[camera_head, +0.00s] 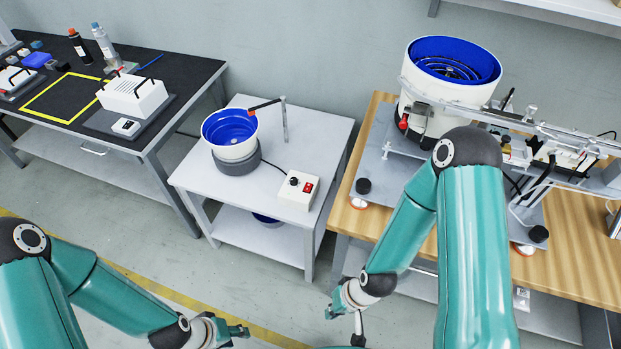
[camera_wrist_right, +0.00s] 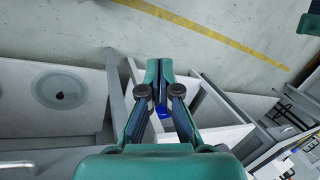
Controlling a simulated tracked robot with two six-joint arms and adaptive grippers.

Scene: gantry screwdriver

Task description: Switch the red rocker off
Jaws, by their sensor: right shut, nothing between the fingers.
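The red rocker (camera_head: 308,187) sits on the sloped face of a small white control box (camera_head: 296,200), beside a black knob. The box stands on the front right part of a small white table. Whether the rocker is on or off is too small to tell. My right gripper (camera_head: 335,302) is low in front of the table, below and apart from the box. In the right wrist view, my right gripper (camera_wrist_right: 159,82) is shut and empty. My left gripper (camera_head: 244,330) is near the bottom edge, well away from the box; its jaw opening is unclear.
A blue-lined bowl feeder (camera_head: 230,134) stands left of the box on the white table (camera_head: 215,184), with an upright metal post behind. A wooden bench (camera_head: 377,140) with a larger feeder is at right. A black-topped bench (camera_head: 200,78) is at left. Floor in front is clear.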

